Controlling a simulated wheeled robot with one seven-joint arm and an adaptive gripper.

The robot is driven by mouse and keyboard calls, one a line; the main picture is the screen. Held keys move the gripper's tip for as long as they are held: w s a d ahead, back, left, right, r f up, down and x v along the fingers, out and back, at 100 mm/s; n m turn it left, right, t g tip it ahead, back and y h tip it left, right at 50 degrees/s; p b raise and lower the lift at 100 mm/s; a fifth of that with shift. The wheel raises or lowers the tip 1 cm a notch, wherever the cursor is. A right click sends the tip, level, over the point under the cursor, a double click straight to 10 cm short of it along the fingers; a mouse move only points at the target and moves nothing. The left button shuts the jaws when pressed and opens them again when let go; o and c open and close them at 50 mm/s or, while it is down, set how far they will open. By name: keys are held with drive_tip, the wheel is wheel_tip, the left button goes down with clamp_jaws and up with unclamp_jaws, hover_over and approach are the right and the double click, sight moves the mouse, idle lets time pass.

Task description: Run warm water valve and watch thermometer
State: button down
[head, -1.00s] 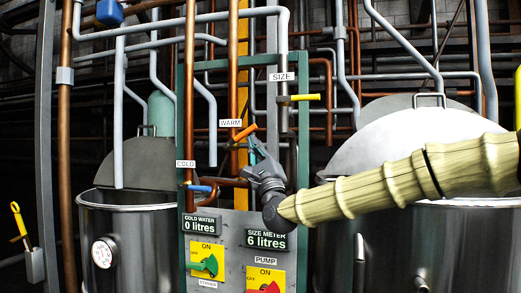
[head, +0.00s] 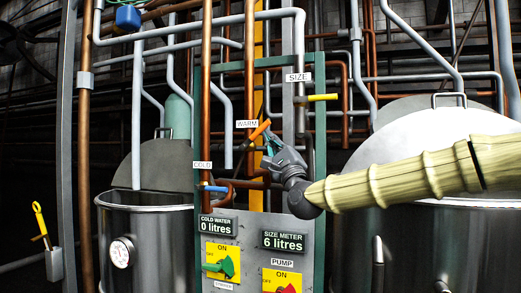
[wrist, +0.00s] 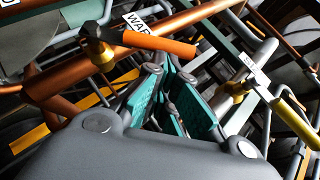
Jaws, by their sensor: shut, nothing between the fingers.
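The warm valve's orange handle (head: 260,130) slants up to the right beside the WARM label (head: 247,124) in the head view. It also crosses the top of the wrist view (wrist: 160,43). My gripper (head: 269,140) is shut and empty, just below and right of the handle. Its teal-padded fingers (wrist: 166,75) point at the handle's underside in the wrist view; I cannot tell if they touch it. The round white thermometer dial (head: 121,252) is on the steel tank (head: 160,235) at left; its reading is too small to make out.
The blue cold handle (head: 214,188) lies lower left and the yellow size handle (head: 322,97) upper right. Copper and grey pipes crowd the gripper. The panel below shows cold water 0 litres (head: 217,224) and size meter 6 litres (head: 283,241). A large lidded vessel (head: 425,240) stands right.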

drive_tip(key=shift+r, duration=0.25)
drive_tip(key=shift+s, duration=0.1)
drive_tip(key=w+d+b+v, duration=0.1)
drive_tip(key=d+b+v, duration=0.1)
drive_tip(key=b+v, duration=0.5)
drive_tip(key=shift+w+f+v, duration=0.35)
drive_tip(key=shift+v, duration=2.6)
drive_tip(key=shift+d, duration=0.15)
idle(3.8)
